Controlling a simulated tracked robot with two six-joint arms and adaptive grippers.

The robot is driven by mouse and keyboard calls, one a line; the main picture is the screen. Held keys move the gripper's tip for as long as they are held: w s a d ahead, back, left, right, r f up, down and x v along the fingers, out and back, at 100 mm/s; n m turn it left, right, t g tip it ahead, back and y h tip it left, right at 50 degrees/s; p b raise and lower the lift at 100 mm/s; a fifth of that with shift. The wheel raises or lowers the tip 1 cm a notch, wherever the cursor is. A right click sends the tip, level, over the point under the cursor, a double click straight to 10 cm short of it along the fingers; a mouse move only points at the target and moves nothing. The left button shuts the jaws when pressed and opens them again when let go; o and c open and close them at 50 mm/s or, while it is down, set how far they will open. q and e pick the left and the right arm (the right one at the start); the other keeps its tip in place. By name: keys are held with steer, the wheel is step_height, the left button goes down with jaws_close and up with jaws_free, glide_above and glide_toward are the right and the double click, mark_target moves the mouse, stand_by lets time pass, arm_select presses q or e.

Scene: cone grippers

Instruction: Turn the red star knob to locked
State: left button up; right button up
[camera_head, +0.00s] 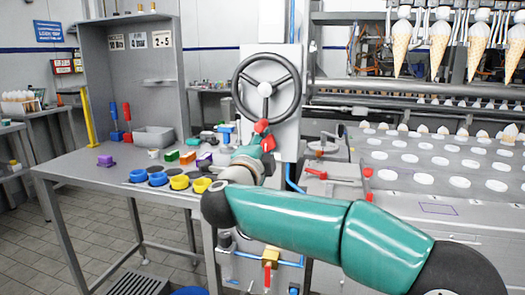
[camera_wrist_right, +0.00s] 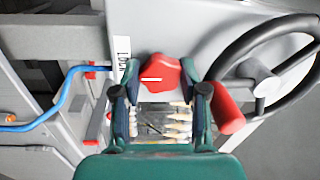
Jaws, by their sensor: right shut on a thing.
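The red star knob (camera_head: 262,127) sits on the front of the light grey panel, just below the large handwheel. My right gripper (camera_head: 260,138) reaches it from below and partly covers it. In the right wrist view the knob (camera_wrist_right: 160,72) lies between the two fingers of my right gripper (camera_wrist_right: 160,76), which are shut on it. A short white mark (camera_wrist_right: 151,79) shows on the knob, lying roughly crosswise between the fingers. A white label strip (camera_wrist_right: 123,55) beside the knob has dark lettering too small to read surely. My left gripper is not in view.
The dark handwheel (camera_head: 266,88) is close above the knob; its red handle (camera_wrist_right: 228,108) is near my right finger in the wrist view. A grey workbench (camera_head: 95,165) with coloured cups and blocks stands left. The cone conveyor (camera_head: 430,160) is right. A blue hose (camera_wrist_right: 62,100) runs nearby.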

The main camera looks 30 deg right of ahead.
steer(key=shift+f, duration=0.2)
steer(key=o, duration=1.1)
steer(key=shift+r, duration=0.1)
steer(key=shift+v, duration=4.05)
